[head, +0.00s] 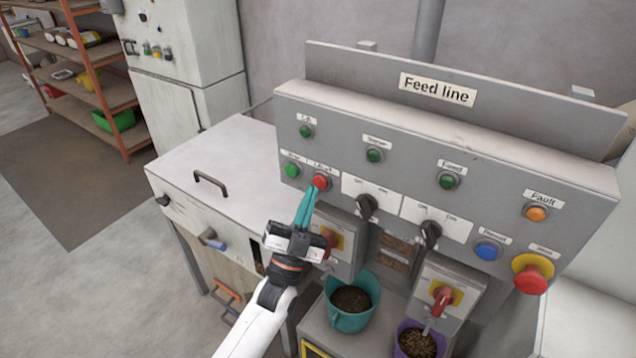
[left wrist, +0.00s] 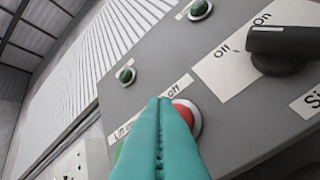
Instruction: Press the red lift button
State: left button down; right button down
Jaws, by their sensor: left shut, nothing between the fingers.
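The red lift button (head: 321,182) sits on the grey Feed line panel, right of a green button (head: 291,170), under a small label. In the left wrist view the red button (left wrist: 186,115) is partly hidden behind my fingers, and its label reads "Lift off" in part. My left gripper (head: 306,205) is shut and empty, its teal fingers pointing up at the panel, with the tips just below and left of the red button in the head view. In the left wrist view the fingertips (left wrist: 160,102) overlap the button's left edge. I cannot tell whether they touch it. My right gripper is not in view.
Black selector knobs (head: 367,206) stand right of the red button. A red emergency knob (head: 532,278) and a blue button (head: 487,250) are at the panel's right. A teal bucket (head: 350,318) and a purple bucket (head: 418,342) stand below. A white cabinet top (head: 225,160) lies left.

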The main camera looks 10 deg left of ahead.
pick_arm(q)
jog(key=shift+s, duration=0.1)
jog(key=s, duration=0.1)
jog(key=s+a+p, duration=0.1)
jog(key=s, duration=0.1)
jog(key=s+a+p, duration=0.1)
jog(key=s, duration=0.1)
jog(key=shift+s, duration=0.25)
jog(key=shift+w, duration=0.1)
